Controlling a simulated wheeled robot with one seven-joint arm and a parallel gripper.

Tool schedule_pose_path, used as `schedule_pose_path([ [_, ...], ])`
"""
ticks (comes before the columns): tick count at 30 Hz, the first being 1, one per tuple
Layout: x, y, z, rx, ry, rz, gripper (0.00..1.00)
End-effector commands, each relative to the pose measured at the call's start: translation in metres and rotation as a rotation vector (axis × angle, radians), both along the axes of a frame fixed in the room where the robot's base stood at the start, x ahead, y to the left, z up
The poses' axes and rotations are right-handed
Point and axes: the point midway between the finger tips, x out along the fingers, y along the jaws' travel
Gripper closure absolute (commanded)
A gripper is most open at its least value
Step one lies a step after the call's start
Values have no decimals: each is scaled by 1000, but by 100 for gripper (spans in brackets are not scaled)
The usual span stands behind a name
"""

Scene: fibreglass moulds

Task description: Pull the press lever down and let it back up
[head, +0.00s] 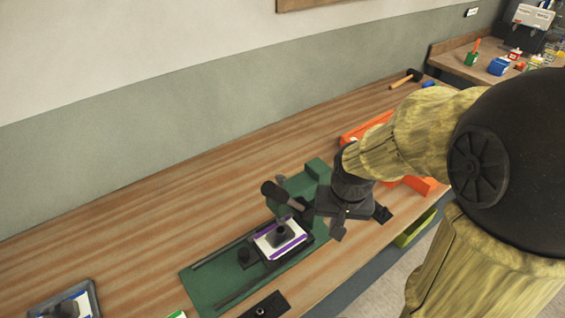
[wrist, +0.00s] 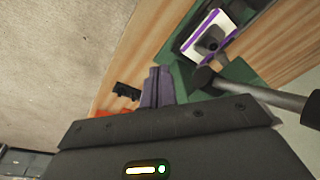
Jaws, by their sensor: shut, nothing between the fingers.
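The press has a green base (head: 205,285) on the wooden bench. Its lever (head: 292,200) has a dark grip (head: 270,188) and slants up to the left, raised above the base. In the wrist view the lever (wrist: 262,93) runs to the right edge. A white piece with a purple border (head: 268,249) lies under the press's dark ram (head: 281,233). It also shows in the wrist view (wrist: 199,33). My gripper (head: 337,233) is shut and empty, right of the lever and apart from it. Its closed fingers (wrist: 158,72) point toward the bench.
An orange tray (head: 352,135) is behind my arm, and a small black object (head: 382,214) lies on the bench to the right. A hammer (head: 407,77) lies at the far end. A dark tray (head: 90,290) is at the lower left.

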Motion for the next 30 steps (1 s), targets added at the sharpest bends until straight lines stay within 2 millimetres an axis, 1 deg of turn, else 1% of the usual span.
schedule_pose_path([
  [1, 14, 6, 27, 12, 21, -45, 100],
  [5, 41, 24, 77, 42, 103, -200, 100],
  [6, 48, 30, 93, 49, 130, -248, 100],
  [8, 58, 39, 117, 55, 170, -319, 100],
  [9, 64, 46, 134, 57, 195, -365, 100],
  [11, 72, 56, 159, 57, 235, -433, 100],
  [12, 76, 62, 175, 56, 261, -476, 100],
  [15, 83, 77, 209, 46, 319, -571, 100],
  [16, 84, 80, 218, 41, 332, -594, 100],
  [18, 86, 86, 231, 33, 356, -636, 100],
  [21, 86, 90, 240, 25, 374, -668, 100],
  [30, 86, 90, 239, 25, 377, -672, 100],
])
